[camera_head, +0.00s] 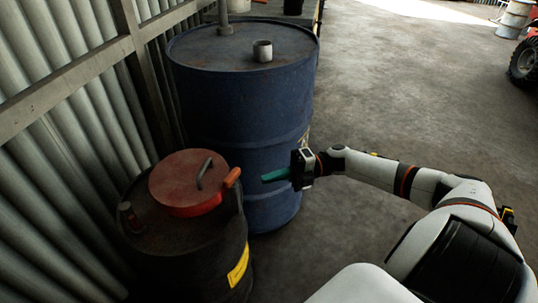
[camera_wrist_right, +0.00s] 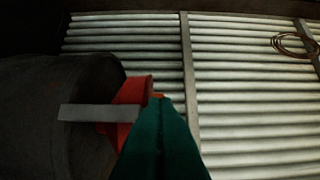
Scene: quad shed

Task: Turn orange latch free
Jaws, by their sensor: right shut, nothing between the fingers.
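The orange latch (camera_head: 232,178) sticks up at the right edge of a red round lid (camera_head: 180,194) on a dark drum (camera_head: 190,262). My right gripper (camera_head: 267,177) has green fingers, shut and empty. They point left at the latch, with a small gap between them in the head view. In the right wrist view the green fingers (camera_wrist_right: 160,112) are together, and the red lid (camera_wrist_right: 131,92) shows just beyond them. A small orange part of the latch (camera_wrist_right: 156,95) shows at their tips; the rest is hidden. Whether they touch it, I cannot tell. My left gripper is not in view.
A tall blue drum (camera_head: 240,110) stands right behind the dark drum. The corrugated wall (camera_head: 60,150) is close on the left. A grey handle (camera_head: 204,172) stands on the lid.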

